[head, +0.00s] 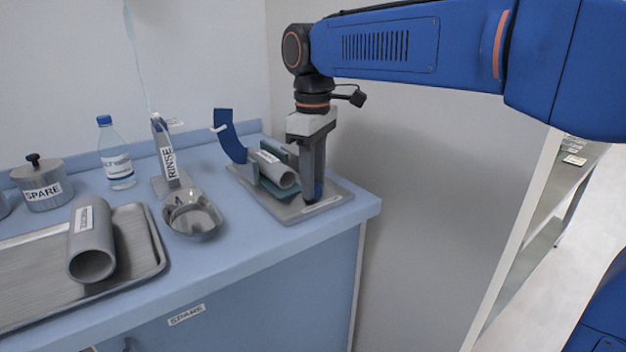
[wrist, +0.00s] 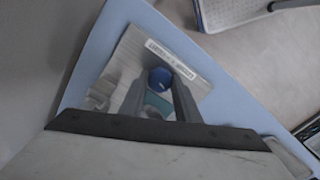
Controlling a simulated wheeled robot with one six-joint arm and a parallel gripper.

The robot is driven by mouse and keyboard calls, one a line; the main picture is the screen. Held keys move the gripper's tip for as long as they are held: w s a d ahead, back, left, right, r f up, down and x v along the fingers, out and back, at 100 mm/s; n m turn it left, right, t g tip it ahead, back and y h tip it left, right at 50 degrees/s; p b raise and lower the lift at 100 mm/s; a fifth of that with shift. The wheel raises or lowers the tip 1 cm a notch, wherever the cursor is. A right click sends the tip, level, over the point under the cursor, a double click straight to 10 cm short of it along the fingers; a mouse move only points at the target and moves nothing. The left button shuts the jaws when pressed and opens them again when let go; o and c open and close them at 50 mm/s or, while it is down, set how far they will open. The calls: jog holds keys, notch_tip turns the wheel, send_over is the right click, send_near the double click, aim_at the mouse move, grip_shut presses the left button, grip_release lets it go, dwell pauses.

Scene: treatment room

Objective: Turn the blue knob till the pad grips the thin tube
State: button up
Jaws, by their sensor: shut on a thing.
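The blue knob (wrist: 160,79) sits between my fingertips in the wrist view. My gripper (head: 314,190) points straight down at the right side of the clamp and is shut on the knob. In the head view a bit of blue (head: 318,190) shows at the fingers. The thin grey tube (head: 283,177), with a white label, lies in the green clamp (head: 268,187) on a grey base plate (head: 293,209), just left of my gripper. My gripper hides the pad's side, so I cannot tell whether the pad touches the tube.
A curved blue piece (head: 230,137) stands behind the clamp. To the left are a metal bowl (head: 192,222), the RINSE stand (head: 166,152), a bottle (head: 116,160), and a metal tray (head: 152,262) with a thicker grey tube (head: 91,240). The counter's right edge is close to the plate.

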jog(key=m, duration=0.4)
jog(key=shift+m, duration=0.4)
jog(key=m, duration=0.3)
jog(key=shift+m, duration=0.3)
jog(key=m, duration=0.4)
jog(key=shift+m, duration=0.3)
jog(key=m, duration=0.3)
jog(key=shift+m, duration=0.3)
jog(key=m, duration=1)
jog(key=shift+m, duration=2.3)
